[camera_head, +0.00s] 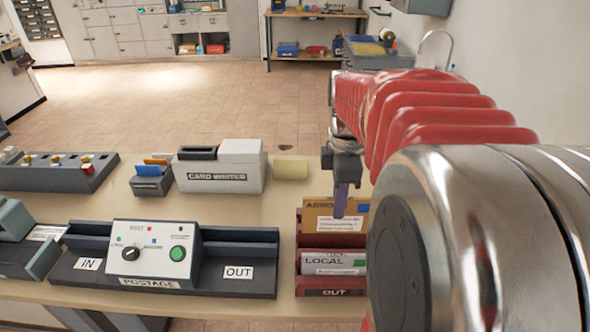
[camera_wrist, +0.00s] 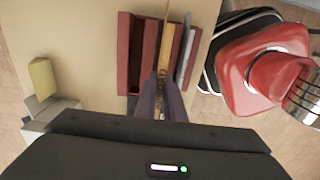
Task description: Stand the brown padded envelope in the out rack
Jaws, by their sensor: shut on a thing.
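The brown padded envelope (camera_head: 322,210), marked with dark lettering and a blue patch, stands upright at the red out rack (camera_head: 299,262), behind a white envelope marked LOCAL (camera_head: 335,258). My gripper (camera_head: 341,203) is shut on its upper edge, pointing down from above. In the wrist view the fingers (camera_wrist: 162,82) close over the brown envelope (camera_wrist: 176,48), seen nearly edge-on among the slots of the rack (camera_wrist: 124,55). Its lower edge is hidden by the white envelope and the rack, so I cannot tell if it touches the rack floor.
The postage machine (camera_head: 150,250), with IN and OUT trays, stands left of the rack. The card writer (camera_head: 225,170) and a yellow pad (camera_head: 290,169) are behind it. Bare tabletop lies between these. My arm covers the right side of the head view.

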